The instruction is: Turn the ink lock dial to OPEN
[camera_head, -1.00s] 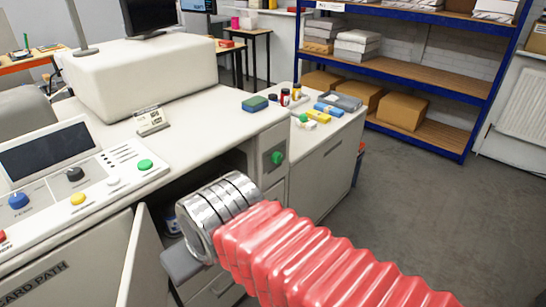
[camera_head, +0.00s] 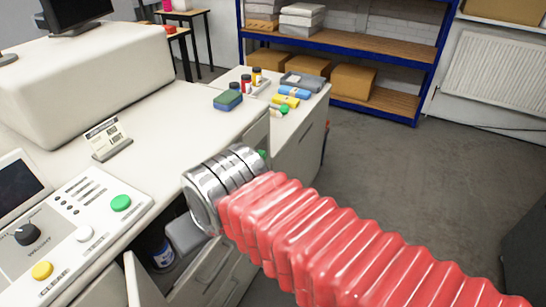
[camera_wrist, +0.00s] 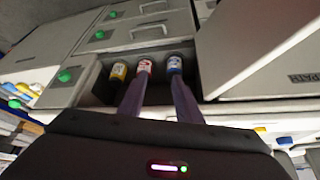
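A green dial (camera_wrist: 66,75) sits on a pale panel left of an open compartment in the wrist view. Another green knob (camera_wrist: 99,35) is above it, on a drawer-like front. I cannot read any lettering by either. In the head view only a sliver of a green dial (camera_head: 263,154) shows behind my metal wrist. My gripper (camera_wrist: 158,84) is open and empty, its two dark fingers apart and pointing at the compartment, to the right of the dial and not touching it. In the head view my fingertips are hidden.
The compartment holds yellow (camera_wrist: 118,71), pink (camera_wrist: 144,67) and blue (camera_wrist: 175,64) capped bottles. An open door (camera_wrist: 265,45) stands at its right. A side counter (camera_head: 305,113) carries small bottles and tubes.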

